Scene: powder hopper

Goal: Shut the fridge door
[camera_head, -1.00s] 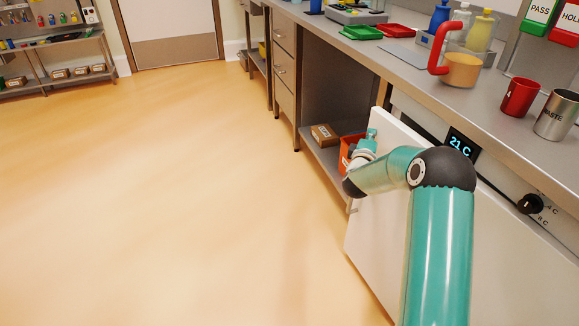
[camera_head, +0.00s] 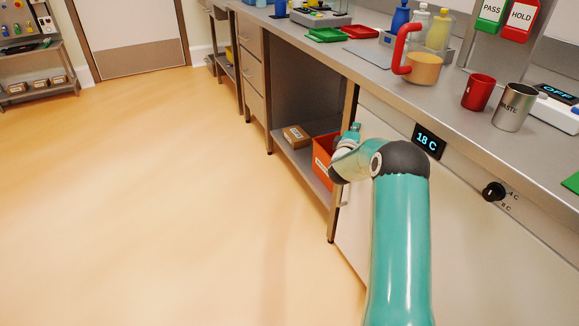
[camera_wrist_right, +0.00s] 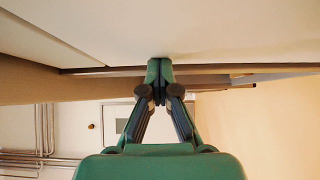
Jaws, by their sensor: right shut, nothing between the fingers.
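The white fridge door (camera_head: 460,235) is under the bench at the lower right of the head view. It looks flush or nearly flush with the fridge front; my right arm hides much of it, so I cannot tell if a gap remains. The fridge display (camera_head: 428,141) reads 18 C. My right gripper (camera_wrist_right: 160,72) is shut and empty in the right wrist view. Its tips are at the edge of a white panel, and I cannot tell whether they touch. In the head view my right wrist is at the door's left end. My left gripper is out of view.
A red bin (camera_head: 322,158) and a cardboard box (camera_head: 296,136) sit on the low shelf left of the fridge. A dark knob (camera_head: 493,192) is on the fridge front. Cups, bottles and trays stand on the bench (camera_head: 395,105). The floor at left is clear.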

